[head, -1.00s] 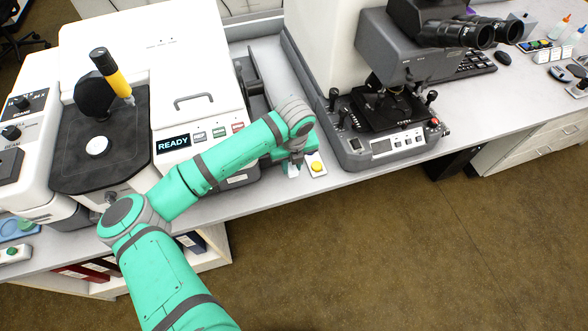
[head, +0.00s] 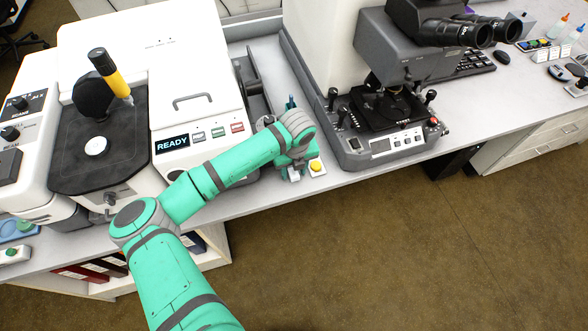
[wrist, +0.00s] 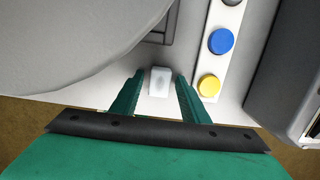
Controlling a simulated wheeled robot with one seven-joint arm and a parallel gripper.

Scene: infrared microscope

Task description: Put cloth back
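A small white block-like thing (wrist: 160,82), which may be the folded cloth, lies near the front edge of the bench. In the wrist view it is between the two teal fingers of my gripper (wrist: 158,76), with a narrow gap visible on either side. In the head view, my gripper (head: 292,170) is low over the bench edge, and a bit of white (head: 294,175) shows at its fingers. My gripper looks open around the white thing. My wrist partly hides this spot in the head view.
A white button strip with a yellow button (head: 316,166) and a blue button (wrist: 221,41) is just right of my gripper. The microscope (head: 385,110) stands farther right. The white machine with the READY display (head: 172,144) stands left. The bench's front edge is close.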

